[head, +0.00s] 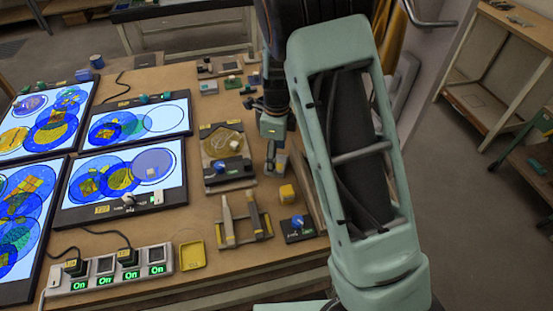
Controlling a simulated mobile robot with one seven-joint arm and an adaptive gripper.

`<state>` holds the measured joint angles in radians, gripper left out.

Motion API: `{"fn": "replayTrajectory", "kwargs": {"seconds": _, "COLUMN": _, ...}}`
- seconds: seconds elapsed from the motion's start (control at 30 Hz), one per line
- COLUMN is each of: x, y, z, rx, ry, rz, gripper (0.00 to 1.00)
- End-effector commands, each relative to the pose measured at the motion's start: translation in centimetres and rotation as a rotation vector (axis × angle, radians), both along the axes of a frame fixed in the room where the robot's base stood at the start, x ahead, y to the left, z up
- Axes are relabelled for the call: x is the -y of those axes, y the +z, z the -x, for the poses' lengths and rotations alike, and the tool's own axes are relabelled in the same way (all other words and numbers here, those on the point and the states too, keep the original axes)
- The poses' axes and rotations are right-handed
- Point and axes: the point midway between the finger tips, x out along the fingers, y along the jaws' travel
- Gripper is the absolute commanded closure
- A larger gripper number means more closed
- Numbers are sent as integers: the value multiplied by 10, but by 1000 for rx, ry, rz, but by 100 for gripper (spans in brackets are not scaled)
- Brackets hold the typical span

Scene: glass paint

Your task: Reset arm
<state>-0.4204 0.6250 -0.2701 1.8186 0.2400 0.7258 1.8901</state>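My arm (350,150) is teal with dark parts and fills the right middle of the head view. It rises from the bottom, bends at the top and comes down over the right side of the wooden table (215,258). My gripper (275,160) seems to be at the low end of the dark forearm, near the table's right edge. It is small and partly merged with the things behind it, so I cannot see its fingers clearly or whether it holds anything.
Lit light panels (125,180) with blue and yellow glass circles cover the table's left. A power strip (110,270) reads "On". A tool rack (240,225), a yellow tray (192,254), a yellow cube (287,193) and a blue-knobbed dark block (298,228) lie near the front. A shelf (500,70) stands right.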

Motion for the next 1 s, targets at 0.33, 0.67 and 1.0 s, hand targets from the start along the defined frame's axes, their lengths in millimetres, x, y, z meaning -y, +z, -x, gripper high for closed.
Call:
{"fn": "replayTrajectory", "kwargs": {"seconds": 0.33, "x": 0, "y": 74, "z": 0, "rx": 4, "ry": 1, "rz": -2, "gripper": 30}}
{"fn": "replayTrajectory", "kwargs": {"seconds": 0.67, "x": 0, "y": 102, "z": 1, "rx": 0, "ry": 1, "rz": 0, "gripper": 30}}
{"fn": "replayTrajectory", "kwargs": {"seconds": 1.0, "x": 10, "y": 118, "z": 0, "rx": 17, "ry": -22, "rz": -4, "gripper": 30}}
